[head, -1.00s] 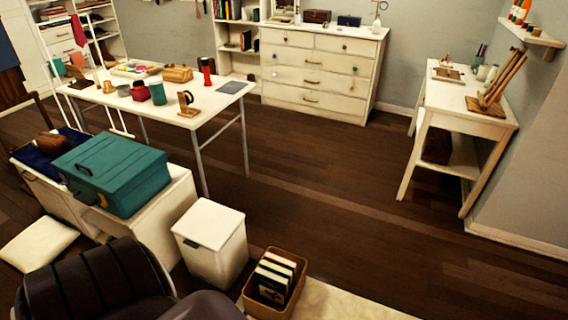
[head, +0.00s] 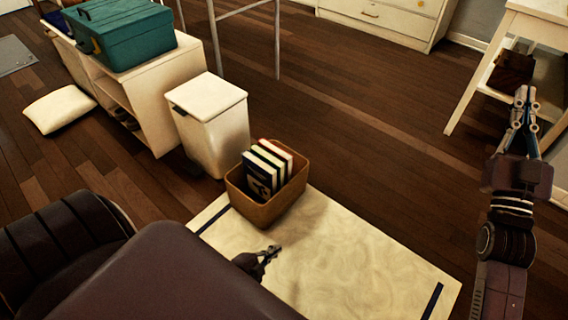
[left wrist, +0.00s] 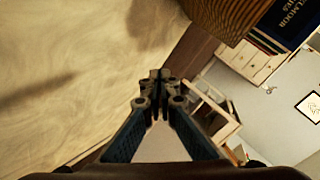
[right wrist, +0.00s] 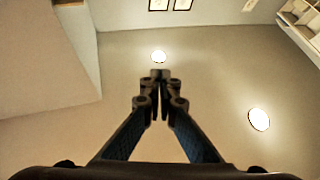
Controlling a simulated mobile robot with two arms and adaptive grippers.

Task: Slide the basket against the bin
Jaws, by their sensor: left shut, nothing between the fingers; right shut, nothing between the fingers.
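In the left wrist view the basket (left wrist: 222,18) shows at the top, beyond the shut fingertips (left wrist: 158,80). My right gripper (head: 525,95) is shut, empty and raised at the right, pointing up.
The cream rug (head: 350,255) is clear to the right of the basket. A white shelf (head: 150,85) with a teal case (head: 120,35) stands left of the bin. A white side table (head: 490,70) is behind my right arm. Dark wood floor (head: 340,130) is open beyond the basket.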

